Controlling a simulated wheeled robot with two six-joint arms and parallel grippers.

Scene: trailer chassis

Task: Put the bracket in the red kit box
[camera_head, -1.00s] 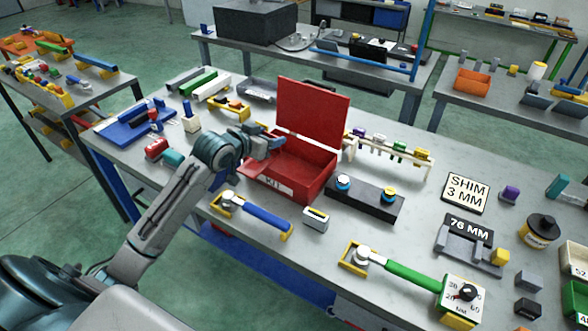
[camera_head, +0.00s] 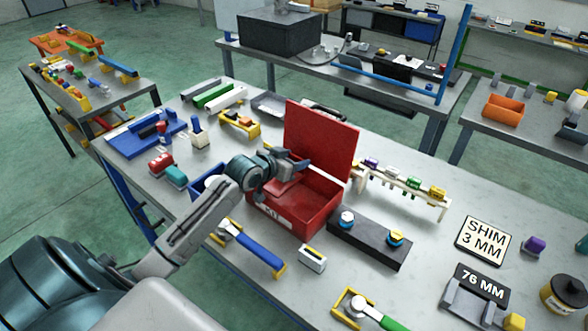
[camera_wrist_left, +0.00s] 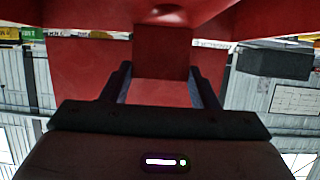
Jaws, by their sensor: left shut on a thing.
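The red kit box (camera_head: 320,218) stands on the workbench with its lid (camera_head: 325,140) raised at the back and a white label on its front. My left gripper (camera_head: 297,166) is over the box opening, in front of the lid. In the left wrist view the gripper (camera_wrist_left: 160,78) is shut on a red, angled piece between its fingers, which I take to be the bracket (camera_wrist_left: 161,92). The piece is hard to tell from the red lid (camera_wrist_left: 80,75) behind it. Whether it touches the box floor is not visible. My right gripper is not in view.
A dark block with two knobs (camera_head: 370,242) sits right of the box, a white rack (camera_head: 402,190) behind it. A blue-handled tool (camera_head: 255,247) and small white block (camera_head: 313,259) lie in front. A blue bin (camera_head: 207,186) is partly hidden by my arm.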

